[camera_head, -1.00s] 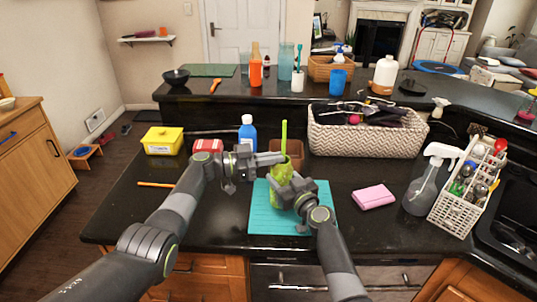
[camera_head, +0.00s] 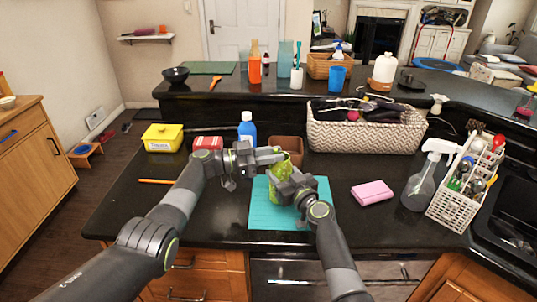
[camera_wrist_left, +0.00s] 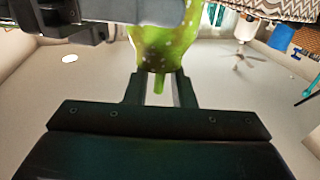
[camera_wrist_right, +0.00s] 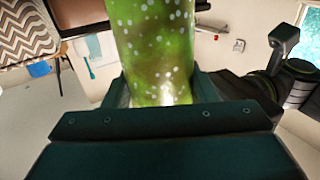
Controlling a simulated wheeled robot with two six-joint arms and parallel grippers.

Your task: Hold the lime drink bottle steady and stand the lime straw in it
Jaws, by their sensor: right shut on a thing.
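The lime drink bottle (camera_head: 283,168) stands upright over the turquoise mat (camera_head: 263,213). My right gripper (camera_head: 285,187) is shut around its body, and the speckled green bottle fills the space between the fingers in the right wrist view (camera_wrist_right: 155,45). My left gripper (camera_head: 281,154) is at the bottle's top. In the left wrist view its fingers are apart, with a short end of the lime straw (camera_wrist_left: 158,84) between them and a gap on each side. The straw end projects from the bottle's mouth; the rest is hidden. No straw shows above the bottle in the head view.
A pink sponge (camera_head: 372,192), spray bottle (camera_head: 420,184) and white caddy (camera_head: 459,195) are at right. A woven basket (camera_head: 365,137) and blue bottle (camera_head: 247,128) stand behind.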

